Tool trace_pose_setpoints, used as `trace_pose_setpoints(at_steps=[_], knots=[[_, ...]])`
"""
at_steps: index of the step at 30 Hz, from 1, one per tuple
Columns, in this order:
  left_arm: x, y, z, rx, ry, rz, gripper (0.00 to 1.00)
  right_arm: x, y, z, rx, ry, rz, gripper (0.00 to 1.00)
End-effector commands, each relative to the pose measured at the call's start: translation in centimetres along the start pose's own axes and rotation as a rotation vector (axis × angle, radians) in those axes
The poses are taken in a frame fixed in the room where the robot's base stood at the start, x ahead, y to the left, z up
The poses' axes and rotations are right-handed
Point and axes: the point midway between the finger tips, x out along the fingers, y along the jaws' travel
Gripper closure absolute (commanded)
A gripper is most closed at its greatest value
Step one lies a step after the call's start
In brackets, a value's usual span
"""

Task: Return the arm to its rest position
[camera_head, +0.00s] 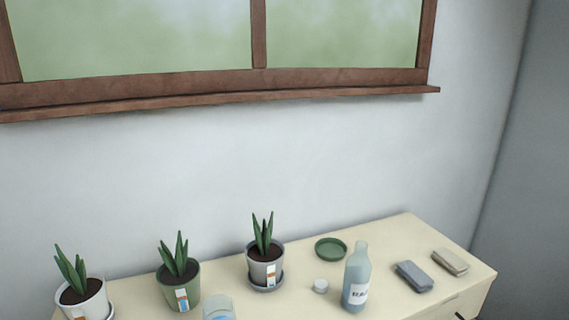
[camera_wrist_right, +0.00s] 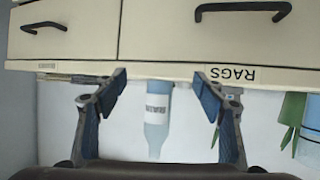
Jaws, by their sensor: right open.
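My right gripper (camera_wrist_right: 162,82) shows only in the right wrist view. Its two blue-padded fingers are spread wide with nothing between them. That view is upside down. Beyond the fingers is the front edge of the cream cabinet (camera_wrist_right: 135,68), with a label reading RAGS. The blue bottle (camera_wrist_right: 156,138) appears behind the gap between the fingers, apart from them. Neither arm shows in the head view, and my left gripper is in neither view.
Drawer handles (camera_wrist_right: 243,10) protrude in front. A windowsill (camera_head: 250,99) juts above.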

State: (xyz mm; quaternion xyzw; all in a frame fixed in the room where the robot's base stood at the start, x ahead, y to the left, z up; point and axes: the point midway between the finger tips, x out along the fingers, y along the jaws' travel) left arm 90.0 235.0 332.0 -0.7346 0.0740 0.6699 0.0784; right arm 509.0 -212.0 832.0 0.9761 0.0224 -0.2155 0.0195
Motion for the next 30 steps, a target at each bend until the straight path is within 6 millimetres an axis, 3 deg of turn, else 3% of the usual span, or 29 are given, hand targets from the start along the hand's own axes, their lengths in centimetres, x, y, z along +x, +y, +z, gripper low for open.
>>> trace_pose_setpoints(at_steps=[3, 9, 20, 30], knots=[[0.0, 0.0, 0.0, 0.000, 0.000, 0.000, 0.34, -2.9, -0.5, 4.5, -0.015, -0.196, -0.001, 0.36], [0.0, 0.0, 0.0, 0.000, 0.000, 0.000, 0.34, -8.6, -1.2, 10.6, -0.046, -0.487, -0.023, 0.36], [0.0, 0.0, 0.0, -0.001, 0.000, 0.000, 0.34, -17.8, -2.2, 16.3, -0.092, -0.829, -0.076, 0.36], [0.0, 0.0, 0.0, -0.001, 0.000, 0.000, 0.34, -12.5, -2.6, 23.9, -0.095, -0.864, -0.080, 0.36]])
